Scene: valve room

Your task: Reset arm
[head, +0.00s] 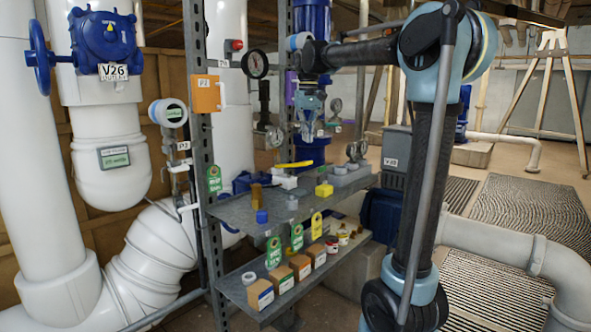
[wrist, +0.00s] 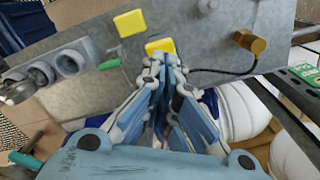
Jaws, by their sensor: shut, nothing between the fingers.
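My gripper (head: 308,138) hangs from my raised arm, pointing down above the upper shelf (head: 232,209) of the metal rack. In the wrist view my gripper (wrist: 164,62) has its fingers together with nothing between them. Beyond the fingertips lie a yellow block (wrist: 129,22) and another yellow piece (wrist: 160,46), partly hidden by the fingers. In the head view a yellow block (head: 323,189) sits on the upper shelf, below and to the right of my gripper. The fingers appear clear of the shelf.
A grey fitting with round sockets (wrist: 70,62) and a brass piece (wrist: 250,41) with a cable lie on the shelf. A blue piece (head: 262,216) stands near its front edge. The lower shelf holds several cardboard boxes (head: 260,294). White pipes (head: 110,170) stand left; a grey pipe (head: 500,247) runs right.

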